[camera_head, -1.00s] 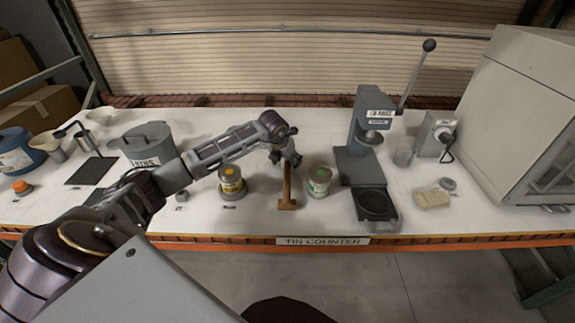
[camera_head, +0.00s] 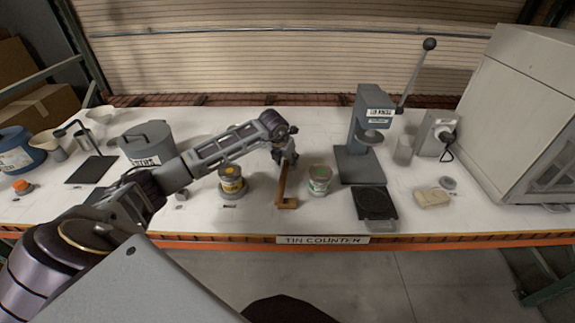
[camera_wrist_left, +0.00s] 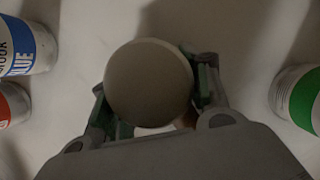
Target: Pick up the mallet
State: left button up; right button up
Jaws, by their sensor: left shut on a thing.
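The wooden mallet (camera_head: 283,187) is at the middle of the white counter, its brown handle tilted and its block-like lower end toward the counter's front edge. My left gripper (camera_head: 289,157) is shut on the upper part of the mallet. In the left wrist view a round brownish end (camera_wrist_left: 150,85) sits between the fingers and hides part of them. I cannot tell whether the mallet's lower end touches the counter. My right gripper is in neither view.
A yellow-labelled tin (camera_head: 231,181) stands left of the mallet and a green-labelled tin (camera_head: 319,180) stands close on its right. A grey press (camera_head: 360,140) with a black plate (camera_head: 375,203) is farther right. The counter's front edge is near.

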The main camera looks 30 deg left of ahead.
pick_arm(q)
jog(key=shift+r, duration=0.45)
notch_tip(320, 180, up, 8)
jog(key=shift+f+b, duration=0.15)
jog(key=shift+b, duration=0.55)
jog(key=shift+r, duration=0.7)
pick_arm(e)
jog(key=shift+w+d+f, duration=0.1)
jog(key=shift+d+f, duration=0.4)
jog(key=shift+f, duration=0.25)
